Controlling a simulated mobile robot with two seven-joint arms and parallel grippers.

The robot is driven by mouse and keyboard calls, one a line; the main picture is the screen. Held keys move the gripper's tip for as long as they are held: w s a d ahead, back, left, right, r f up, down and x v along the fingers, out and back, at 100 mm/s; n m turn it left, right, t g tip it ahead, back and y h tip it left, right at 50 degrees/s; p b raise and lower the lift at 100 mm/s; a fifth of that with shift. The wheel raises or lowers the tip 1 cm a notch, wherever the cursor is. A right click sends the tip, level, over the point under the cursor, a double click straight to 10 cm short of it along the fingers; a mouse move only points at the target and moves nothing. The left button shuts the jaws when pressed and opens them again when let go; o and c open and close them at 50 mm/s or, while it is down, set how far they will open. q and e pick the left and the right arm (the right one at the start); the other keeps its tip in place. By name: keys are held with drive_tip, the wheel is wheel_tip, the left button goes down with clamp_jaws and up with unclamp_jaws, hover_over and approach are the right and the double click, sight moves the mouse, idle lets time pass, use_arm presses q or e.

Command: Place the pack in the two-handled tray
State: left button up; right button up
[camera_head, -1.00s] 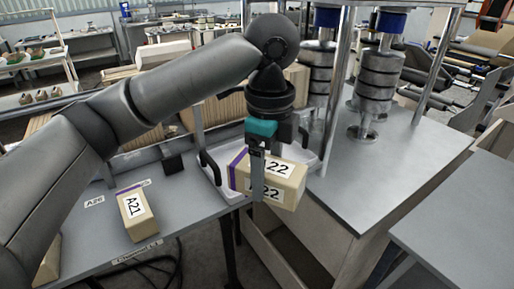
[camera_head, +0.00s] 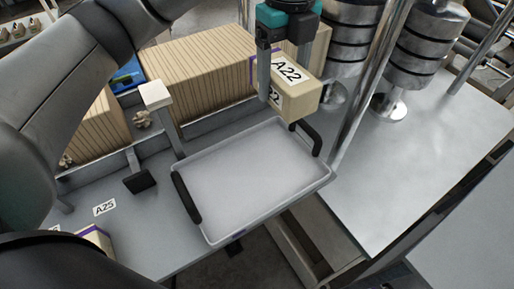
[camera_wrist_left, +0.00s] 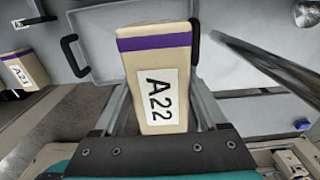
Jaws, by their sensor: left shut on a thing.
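The pack is a tan block (camera_head: 301,98) with a purple band and a white A22 label. My left gripper (camera_head: 272,85) is shut on it and holds it in the air, over the far right end of the tray in the head view. In the left wrist view the pack (camera_wrist_left: 154,45) sits between the two fingers. The two-handled tray (camera_head: 250,176) is a shallow, empty, light grey tray with a black handle at each short end. It rests on the grey bench. My right gripper is not in view.
A second tan pack (camera_head: 95,238) is partly hidden at lower left; it shows as A21 in the left wrist view (camera_wrist_left: 22,70). A metal post (camera_head: 372,75) and steel cylinders (camera_head: 425,45) stand right of the tray. Striped stacks (camera_head: 200,72) stand behind it.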

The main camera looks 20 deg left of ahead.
use_arm(q)
wheel_tip(320, 180, down, 7)
hover_over(274, 163)
wheel_tip(274, 163, down, 8)
drive_tip(key=shift+f, duration=0.1)
wheel_tip(274, 163, down, 4)
drive_tip(key=shift+f, duration=0.25)
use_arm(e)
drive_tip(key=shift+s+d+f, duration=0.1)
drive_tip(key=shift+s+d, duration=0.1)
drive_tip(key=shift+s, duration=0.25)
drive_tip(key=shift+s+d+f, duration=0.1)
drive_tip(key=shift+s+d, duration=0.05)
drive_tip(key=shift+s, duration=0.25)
use_arm(q)
drive_tip(key=shift+f, duration=0.1)
drive_tip(key=o, duration=1.6)
drive_tip(key=shift+f, duration=0.1)
drive_tip(key=shift+c, duration=0.2)
wheel_tip(274, 163, up, 12)
drive_tip(key=b, duration=0.1)
drive_tip(key=shift+r, duration=0.2)
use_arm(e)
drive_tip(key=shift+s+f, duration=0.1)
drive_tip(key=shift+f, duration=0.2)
